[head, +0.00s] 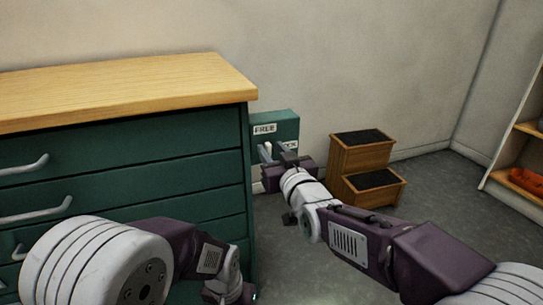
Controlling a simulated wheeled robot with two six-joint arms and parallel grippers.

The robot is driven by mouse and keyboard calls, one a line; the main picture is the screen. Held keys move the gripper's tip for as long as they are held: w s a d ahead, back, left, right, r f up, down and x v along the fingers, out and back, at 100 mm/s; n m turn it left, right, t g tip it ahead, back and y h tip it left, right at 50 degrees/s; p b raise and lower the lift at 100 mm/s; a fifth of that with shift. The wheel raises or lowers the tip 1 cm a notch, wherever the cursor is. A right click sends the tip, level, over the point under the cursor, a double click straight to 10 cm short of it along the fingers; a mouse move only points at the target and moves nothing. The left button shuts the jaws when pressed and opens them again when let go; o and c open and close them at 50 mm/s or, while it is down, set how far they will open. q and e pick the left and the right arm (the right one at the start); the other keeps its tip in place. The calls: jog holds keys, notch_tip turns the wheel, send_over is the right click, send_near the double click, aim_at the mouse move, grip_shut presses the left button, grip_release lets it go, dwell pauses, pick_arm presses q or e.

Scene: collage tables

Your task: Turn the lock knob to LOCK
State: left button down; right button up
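A green lock panel (288,122) stands against the wall, just right of the dresser. Its FREE label (264,129) is readable at the upper left, and a second label at its right is mostly covered. My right gripper (277,153) is in front of the panel, with its grey fingers at the panel face. The lock knob is not clearly distinguishable behind the fingers, so its setting and any grip on it cannot be told. My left gripper (246,296) hangs low by the dresser's front right corner, partly cut off by the bottom edge, its fingers unclear.
A green dresser (130,165) with a wooden top and metal handles fills the left. A wooden step stool (361,156) with dark treads stands right of the panel. A wooden shelf (527,188) with an orange item is at far right. Grey floor is open between stool and shelf.

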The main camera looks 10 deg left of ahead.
jog(key=shift+w+a, duration=0.25)
jog(key=shift+w, duration=0.1)
grip_shut()
